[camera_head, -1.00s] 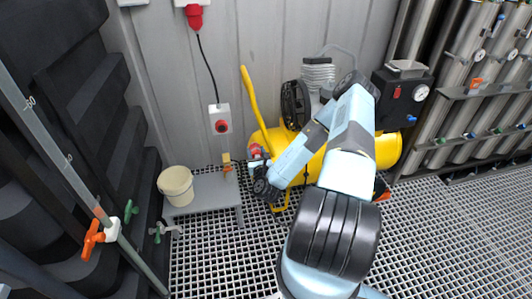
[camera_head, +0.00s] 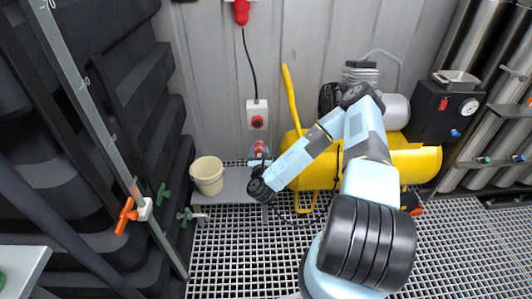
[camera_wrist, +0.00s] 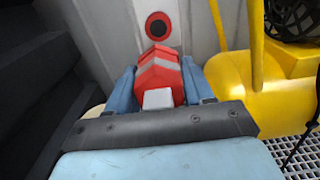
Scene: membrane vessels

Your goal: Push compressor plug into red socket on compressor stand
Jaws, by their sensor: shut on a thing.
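The red plug (camera_wrist: 160,70), with a white band, is held between the blue fingers of my gripper (camera_wrist: 162,88) in the wrist view. In the head view, part of it shows at my gripper (camera_head: 259,157). The red-ringed socket with a dark centre (camera_wrist: 158,27) is on a pale box just beyond the plug in the wrist view. In the head view, the red socket (camera_head: 257,121) is on the box, above my gripper. The plug appears apart from the socket, slightly below it in the picture. The plug's front face is hidden from me.
The yellow compressor (camera_head: 415,163) stands right of my gripper, with its yellow handle (camera_head: 292,95) rising close by. A low grey bench (camera_head: 233,187) with a cream bucket (camera_head: 207,177) is at left. A black cable (camera_head: 247,65) hangs above the box.

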